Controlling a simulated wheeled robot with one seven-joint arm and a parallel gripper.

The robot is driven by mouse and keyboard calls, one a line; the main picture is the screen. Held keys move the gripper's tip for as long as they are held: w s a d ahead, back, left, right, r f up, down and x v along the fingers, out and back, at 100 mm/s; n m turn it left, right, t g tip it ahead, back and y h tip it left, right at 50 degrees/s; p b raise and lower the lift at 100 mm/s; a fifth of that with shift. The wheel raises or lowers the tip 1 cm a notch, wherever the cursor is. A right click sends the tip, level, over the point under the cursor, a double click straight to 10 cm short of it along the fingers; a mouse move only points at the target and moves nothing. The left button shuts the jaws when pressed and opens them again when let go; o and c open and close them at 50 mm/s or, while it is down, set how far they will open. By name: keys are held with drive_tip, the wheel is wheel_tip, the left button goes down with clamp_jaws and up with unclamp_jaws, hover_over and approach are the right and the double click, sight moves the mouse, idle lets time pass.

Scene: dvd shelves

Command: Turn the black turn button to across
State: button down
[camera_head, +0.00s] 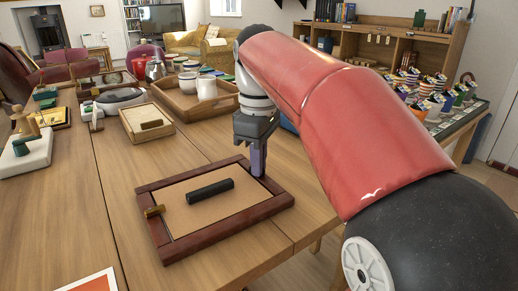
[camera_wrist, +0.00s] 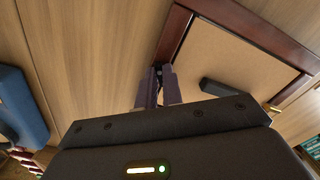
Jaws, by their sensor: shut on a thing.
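A dark red wooden frame (camera_head: 225,231) with a tan panel (camera_head: 232,207) lies flat on the table. My gripper (camera_head: 258,172) points down at the frame's far right corner. In the wrist view its purple-grey fingers (camera_wrist: 160,82) are shut on a small black piece (camera_wrist: 157,69) at the frame's edge, which looks like the black turn button. The fingers hide most of it, so I cannot tell whether it points along or across the edge. A brass turn button (camera_head: 153,211) sits on the frame's left edge. A black bar (camera_head: 210,190) lies on the panel.
A wooden tray (camera_head: 190,112) with white pots stands behind the frame. A small light box (camera_head: 146,122) is at its left. A blue object (camera_wrist: 20,108) is at the left in the wrist view. An orange-and-white sheet (camera_head: 92,284) lies at the front. The table left of the frame is bare.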

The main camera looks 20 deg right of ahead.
drive_tip(key=n+p, duration=0.2)
drive_tip(key=n, duration=0.1)
drive_tip(key=n+p, duration=0.1)
drive_tip(key=n, duration=0.2)
drive_tip(key=shift+s+r+n+p, duration=0.1)
drive_tip(key=shift+r+n+p, duration=0.1)
drive_tip(key=shift+n+p, duration=0.15)
drive_tip(key=n+p, duration=0.2)
drive_tip(key=n, duration=0.2)
drive_tip(key=shift+f+n, duration=0.15)
drive_tip(key=shift+n, duration=0.1)
drive_tip(key=c, duration=1.5)
unclamp_jaws()
drive_tip(key=shift+c, duration=0.2)
wheel_tip(320, 180, up, 8)
drive_tip(key=shift+f+p, duration=0.1)
drive_tip(key=shift+p, duration=0.6)
